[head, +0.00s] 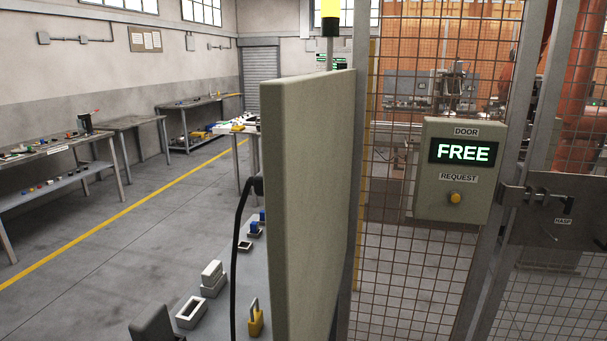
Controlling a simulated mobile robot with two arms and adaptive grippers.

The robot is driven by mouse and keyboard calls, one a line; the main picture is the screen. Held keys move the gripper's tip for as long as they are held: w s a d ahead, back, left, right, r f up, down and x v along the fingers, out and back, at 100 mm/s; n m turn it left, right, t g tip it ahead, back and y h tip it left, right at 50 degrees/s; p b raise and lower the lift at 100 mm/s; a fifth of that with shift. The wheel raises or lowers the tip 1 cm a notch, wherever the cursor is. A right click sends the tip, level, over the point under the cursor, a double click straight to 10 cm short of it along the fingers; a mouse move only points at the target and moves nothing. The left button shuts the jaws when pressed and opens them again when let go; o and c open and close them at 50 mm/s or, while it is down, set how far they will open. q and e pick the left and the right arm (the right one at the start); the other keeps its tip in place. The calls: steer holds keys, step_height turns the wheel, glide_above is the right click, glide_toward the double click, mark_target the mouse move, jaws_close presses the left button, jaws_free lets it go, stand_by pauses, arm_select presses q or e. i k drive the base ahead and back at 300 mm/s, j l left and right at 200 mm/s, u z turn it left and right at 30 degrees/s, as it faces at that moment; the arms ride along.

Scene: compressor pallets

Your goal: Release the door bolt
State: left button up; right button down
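The door bolt (569,206) is a dark metal piece with a bent end, at the right of the head view. It sits on a grey metal plate (530,232) on the mesh door, above a label reading HASP. I cannot tell exactly how far the bolt is drawn. A grey-green door box (432,195) hangs left of it, with a lit display (465,152) reading FREE in green. Below, the box has a yellow button (455,198) labelled REQUEST. Neither of my grippers shows in this view.
A tall beige panel (305,200) stands upright left of the mesh fence (400,290). Worktables (60,145) line the left wall. The floor (110,245) between is clear.

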mark_target(568, 202)
steer(key=z, duration=1.3)
